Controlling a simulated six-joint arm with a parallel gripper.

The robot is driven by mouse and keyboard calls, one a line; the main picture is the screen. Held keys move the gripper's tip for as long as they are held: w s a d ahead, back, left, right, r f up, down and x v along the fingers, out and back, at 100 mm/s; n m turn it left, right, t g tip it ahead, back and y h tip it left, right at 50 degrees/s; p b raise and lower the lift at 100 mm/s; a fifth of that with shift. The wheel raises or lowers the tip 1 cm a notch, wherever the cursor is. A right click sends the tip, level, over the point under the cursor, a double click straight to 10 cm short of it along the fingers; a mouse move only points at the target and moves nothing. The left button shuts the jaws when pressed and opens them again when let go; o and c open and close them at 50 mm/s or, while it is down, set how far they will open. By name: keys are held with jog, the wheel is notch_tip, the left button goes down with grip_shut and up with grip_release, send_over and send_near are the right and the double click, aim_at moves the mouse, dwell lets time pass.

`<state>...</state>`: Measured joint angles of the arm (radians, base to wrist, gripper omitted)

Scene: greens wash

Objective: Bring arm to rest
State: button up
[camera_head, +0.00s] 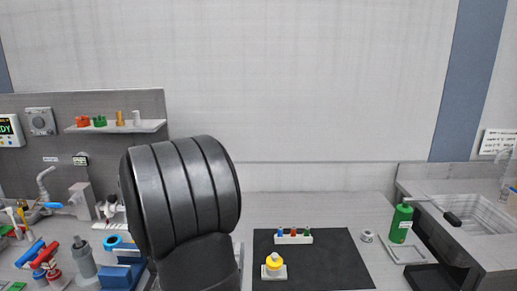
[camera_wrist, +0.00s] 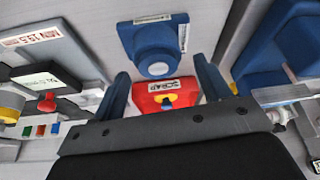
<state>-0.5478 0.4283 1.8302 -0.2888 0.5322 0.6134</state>
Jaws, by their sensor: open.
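My gripper (camera_wrist: 160,67) shows in the wrist view with its two dark blue fingers spread wide apart and nothing held between them. Beyond the fingers are a red bin (camera_wrist: 166,98) labelled SCRAP with something yellow in it, and a blue block with a round front (camera_wrist: 156,50). I cannot tell how far they are from the fingertips. In the head view my large black arm link fills the middle left, and the gripper does not show there.
In the head view, a black mat (camera_head: 330,262) holds a small peg rack (camera_head: 293,239) and a yellow-topped piece (camera_head: 274,264). A green bottle (camera_head: 401,223) stands near the sink (camera_head: 478,215) at right. Fittings and tools crowd the left bench, below a shelf (camera_head: 115,127).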

jog(key=shift+r, duration=0.5)
